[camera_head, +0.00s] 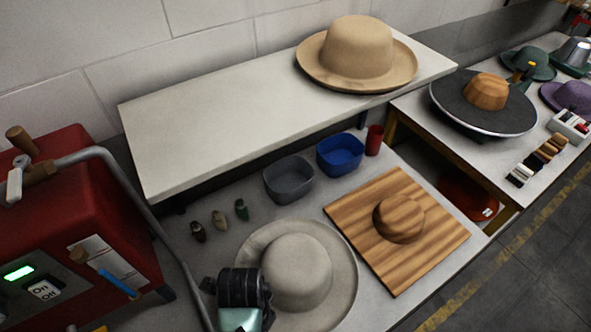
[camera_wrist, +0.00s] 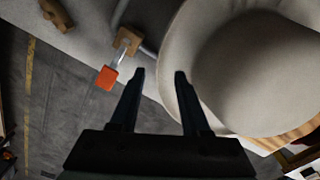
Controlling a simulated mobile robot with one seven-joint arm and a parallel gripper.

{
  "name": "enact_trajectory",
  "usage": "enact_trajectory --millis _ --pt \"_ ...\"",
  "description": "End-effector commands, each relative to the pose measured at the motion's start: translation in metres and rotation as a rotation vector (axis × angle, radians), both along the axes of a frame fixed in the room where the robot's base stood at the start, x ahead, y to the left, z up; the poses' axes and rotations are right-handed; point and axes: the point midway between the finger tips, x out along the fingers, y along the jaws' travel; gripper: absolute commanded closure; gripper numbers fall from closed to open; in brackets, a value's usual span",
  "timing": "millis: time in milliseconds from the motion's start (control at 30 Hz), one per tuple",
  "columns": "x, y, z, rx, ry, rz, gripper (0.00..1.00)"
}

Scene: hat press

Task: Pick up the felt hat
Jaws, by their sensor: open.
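A light grey felt hat (camera_head: 300,268) lies brim down on the worktop, to the right of the red press. My gripper (camera_head: 240,290) is over the hat's left brim edge in the head view; its fingertips are hidden there. In the wrist view, my gripper (camera_wrist: 158,78) is open with nothing between its fingers. The hat (camera_wrist: 250,75) fills the right side of that view, and the right finger overlaps its brim. I cannot tell whether the finger touches it. A tan felt hat (camera_head: 358,50) sits on the raised shelf at the back.
The red press (camera_head: 85,200) with a bent grey handle bar (camera_head: 150,215) stands close on the left. A wooden hat block on a board (camera_head: 345,215), grey bin (camera_head: 289,180) and blue bin (camera_head: 340,155) lie beyond the hat. The raised shelf (camera_head: 210,125) is mostly bare.

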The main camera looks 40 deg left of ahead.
Motion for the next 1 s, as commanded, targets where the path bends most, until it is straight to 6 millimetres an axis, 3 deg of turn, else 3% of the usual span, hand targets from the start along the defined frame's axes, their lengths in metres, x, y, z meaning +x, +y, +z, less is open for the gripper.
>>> enact_trajectory --millis 300,633,900,1000 --pt "-0.001 -0.004 -0.040 -0.002 0.003 0.001 0.53" --pt "0.000 -0.003 -0.046 0.000 0.000 0.001 0.53" --pt "0.000 -0.003 -0.046 0.000 0.000 0.001 1.00" --pt "0.000 -0.003 -0.046 0.000 0.000 0.001 1.00"
